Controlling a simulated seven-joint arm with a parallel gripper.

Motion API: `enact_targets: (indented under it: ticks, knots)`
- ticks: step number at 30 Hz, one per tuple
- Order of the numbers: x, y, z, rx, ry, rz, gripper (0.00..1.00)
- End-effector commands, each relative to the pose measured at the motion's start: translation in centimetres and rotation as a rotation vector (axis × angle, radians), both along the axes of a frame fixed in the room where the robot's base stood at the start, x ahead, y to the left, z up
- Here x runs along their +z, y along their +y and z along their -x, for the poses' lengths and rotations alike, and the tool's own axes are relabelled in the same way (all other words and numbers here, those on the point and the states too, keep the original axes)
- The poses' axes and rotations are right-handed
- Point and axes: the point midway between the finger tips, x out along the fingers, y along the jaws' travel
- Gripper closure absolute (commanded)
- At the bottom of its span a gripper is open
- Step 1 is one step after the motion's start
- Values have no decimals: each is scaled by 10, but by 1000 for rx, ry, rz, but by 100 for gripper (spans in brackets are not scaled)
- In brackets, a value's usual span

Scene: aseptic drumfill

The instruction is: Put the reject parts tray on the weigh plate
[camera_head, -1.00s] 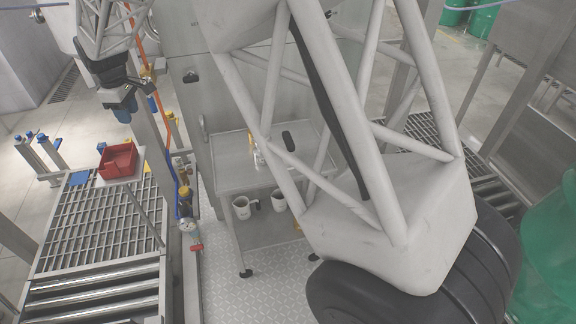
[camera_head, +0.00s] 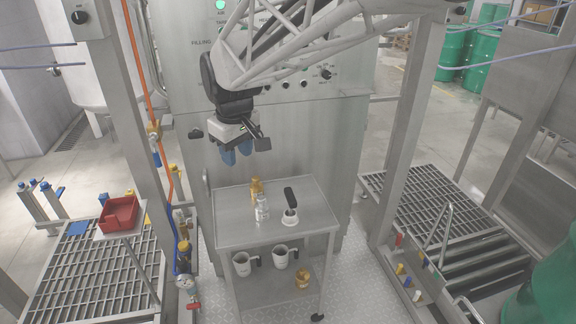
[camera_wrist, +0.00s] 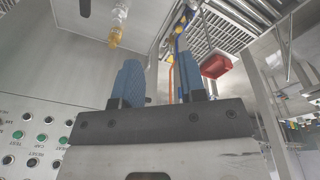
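The red tray (camera_head: 120,214), likely the reject parts tray, rests on a small pale plate (camera_head: 143,209) above the grating at the left. I cannot tell for sure whether this pale plate is the weigh plate. The tray also shows in the wrist view (camera_wrist: 216,66), to the right of my fingers. My gripper (camera_head: 237,155) hangs in the air above the steel trolley, well to the right of the tray. In the wrist view its blue fingers (camera_wrist: 160,80) stand apart with nothing between them.
The steel trolley (camera_head: 236,235) carries a gold-topped bottle (camera_head: 257,190), a clear bottle (camera_head: 262,209) and a black-handled item (camera_head: 290,205). An upright post (camera_head: 118,100) and orange hose stand between my gripper and the tray.

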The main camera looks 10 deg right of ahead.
Motion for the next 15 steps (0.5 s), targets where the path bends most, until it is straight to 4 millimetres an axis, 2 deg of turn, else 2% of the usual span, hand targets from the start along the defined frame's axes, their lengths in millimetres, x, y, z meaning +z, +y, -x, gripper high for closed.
enact_targets:
  ticks: [1,6,15]
  knots:
    - [3,-13,14,-36,-7,-4,62]
    - [4,-48,57,-151,-20,-17,62]
    - [-4,-98,136,-355,-48,-43,62]
